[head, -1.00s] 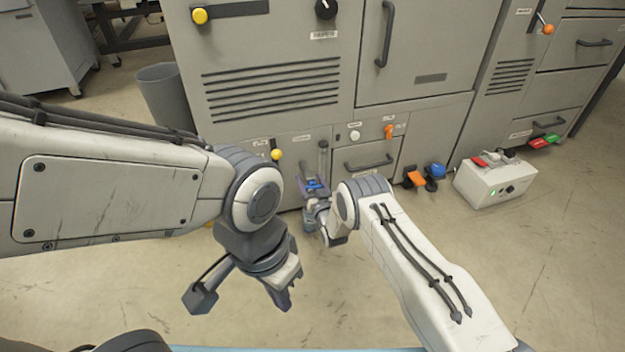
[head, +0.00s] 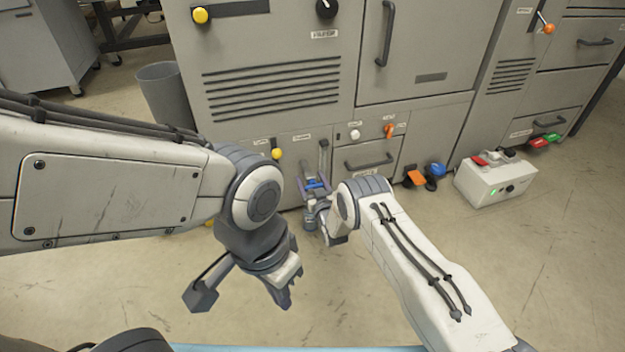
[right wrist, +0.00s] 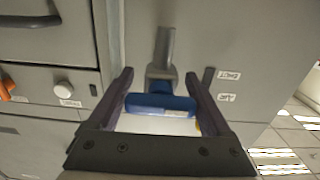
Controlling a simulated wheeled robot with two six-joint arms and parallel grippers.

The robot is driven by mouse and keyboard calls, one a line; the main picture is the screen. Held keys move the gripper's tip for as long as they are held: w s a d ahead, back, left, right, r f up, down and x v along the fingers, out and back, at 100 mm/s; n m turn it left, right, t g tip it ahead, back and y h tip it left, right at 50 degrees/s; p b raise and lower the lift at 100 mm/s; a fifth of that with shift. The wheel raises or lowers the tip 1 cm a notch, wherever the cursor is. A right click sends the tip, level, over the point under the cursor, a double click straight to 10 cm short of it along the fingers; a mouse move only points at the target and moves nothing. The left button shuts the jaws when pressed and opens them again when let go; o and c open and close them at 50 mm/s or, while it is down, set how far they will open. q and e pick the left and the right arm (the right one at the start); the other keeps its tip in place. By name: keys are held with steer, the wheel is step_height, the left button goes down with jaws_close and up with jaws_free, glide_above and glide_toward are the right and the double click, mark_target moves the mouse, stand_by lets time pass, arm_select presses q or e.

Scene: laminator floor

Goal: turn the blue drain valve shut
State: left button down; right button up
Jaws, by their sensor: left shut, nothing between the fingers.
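The blue drain valve (head: 316,184) is a bar handle low on the machine front. In the right wrist view, the blue handle (right wrist: 160,105) lies crosswise between the fingers of my right gripper (right wrist: 159,90), its ends against them. A grey stem or pipe (right wrist: 165,50) rises beyond it. In the head view my right gripper (head: 316,180) is small and partly hidden by its own wrist. My left gripper (head: 284,300) is shut and empty, low over the floor in front of the machine, apart from the valve.
Near the valve are a yellow knob (head: 277,154), a white knob (head: 355,135) and an orange handle (head: 389,131). A grey bin (head: 163,95) stands left. The front floor is clear.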

steer(key=shift+o, duration=0.6)
steer(key=shift+d+f, duration=0.1)
steer(key=shift+f, duration=0.05)
steer(key=shift+s, duration=0.15)
steer(key=p+v, duration=0.6)
steer(key=v, duration=0.4)
steer(key=shift+s, duration=0.1)
